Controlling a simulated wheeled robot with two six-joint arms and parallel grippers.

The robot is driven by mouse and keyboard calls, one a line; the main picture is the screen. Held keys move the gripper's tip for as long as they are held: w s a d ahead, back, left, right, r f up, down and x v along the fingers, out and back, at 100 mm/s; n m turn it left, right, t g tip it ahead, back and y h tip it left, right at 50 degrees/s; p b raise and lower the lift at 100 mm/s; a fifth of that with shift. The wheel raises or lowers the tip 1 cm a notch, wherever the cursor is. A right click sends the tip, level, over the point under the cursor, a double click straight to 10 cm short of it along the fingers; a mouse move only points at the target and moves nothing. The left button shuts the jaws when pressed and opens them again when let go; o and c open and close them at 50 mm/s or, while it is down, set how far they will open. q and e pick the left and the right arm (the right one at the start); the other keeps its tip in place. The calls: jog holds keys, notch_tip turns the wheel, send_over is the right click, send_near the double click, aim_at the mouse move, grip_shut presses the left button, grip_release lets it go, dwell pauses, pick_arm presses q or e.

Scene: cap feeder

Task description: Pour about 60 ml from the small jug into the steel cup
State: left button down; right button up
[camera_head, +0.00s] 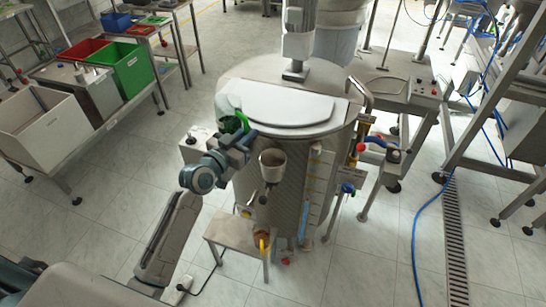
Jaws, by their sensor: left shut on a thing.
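My left gripper (239,142) is shut on a small jug, with its arm rising from the lower left. The jug (226,104) is pale and translucent with a green part (234,122) beside the fingers. It is held at the left edge of the big tank's top. I cannot tell its tilt or how much liquid is inside. The steel cup (272,171) stands in front of the tank, to the right of and below the gripper, apart from the jug. Its open rim faces up; its contents are too small to make out. My right gripper is not in view.
A large steel tank (266,210) with a pale lid (287,106) stands close behind the cup. A low steel stool (222,229) is below. Red (84,49) and green (131,70) bins sit at the left. A blue hose (415,245) crosses the floor at the right.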

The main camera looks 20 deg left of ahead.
pick_arm(q)
jog(key=shift+d, duration=0.1)
jog(key=shift+d+f+m+g+p, duration=0.25)
jog(key=shift+m+p, duration=0.25)
jog(key=shift+m, duration=0.4)
jog(key=shift+a+f+m+g+y+p, duration=0.2)
jog(key=shift+f+m+g+y+p, duration=0.45)
jog(key=shift+m, duration=0.65)
jog(key=shift+a+f+m+g+y+p, duration=0.15)
jog(key=shift+f+m+y, duration=0.35)
jog(key=shift+f+m, duration=0.65)
jog(key=shift+a+f+m+g+y+p, duration=0.25)
jog(key=shift+f+m+y+p, duration=0.3)
jog(key=shift+m, duration=0.9)
jog(key=shift+a+f, duration=0.1)
jog(key=shift+f, duration=0.05)
jog(key=shift+a+f+m+y, duration=0.2)
jog(key=shift+a+m+y, duration=0.1)
jog(key=shift+m, duration=0.2)
jog(key=shift+d+f+m+b, duration=0.15)
jog(key=shift+d+m+b, duration=0.1)
jog(key=shift+m+b, duration=0.05)
jog(key=shift+a+f, duration=0.1)
jog(key=shift+a, duration=0.05)
